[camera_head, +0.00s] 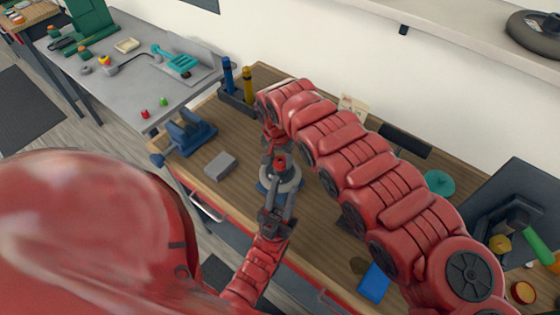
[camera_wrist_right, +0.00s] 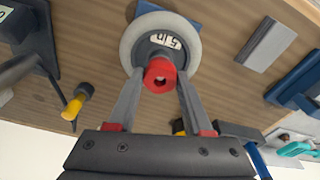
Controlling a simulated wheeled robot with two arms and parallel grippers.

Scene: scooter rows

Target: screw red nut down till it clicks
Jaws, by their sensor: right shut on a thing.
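The red nut (camera_wrist_right: 161,76) sits in front of the dark hub of a grey wheel (camera_wrist_right: 128,42) marked "5 in". In the head view the red nut (camera_head: 280,162) shows above the wheel (camera_head: 293,185). My right gripper (camera_wrist_right: 160,82) is shut on the nut, a finger on each side. In the head view it comes down from the wall side, partly hidden by its arm. My left gripper (camera_head: 279,196) is at the near side of the wheel, fingers apart. Whether it touches the wheel is unclear. A blue base (camera_head: 263,187) shows under the wheel.
On the bench are a grey block (camera_head: 220,166), a blue vise (camera_head: 190,133), a holder with blue and yellow tools (camera_head: 237,98) and a blue box (camera_head: 374,283). A yellow-handled tool (camera_wrist_right: 76,101) is near my right gripper's view. My right arm covers much of the bench.

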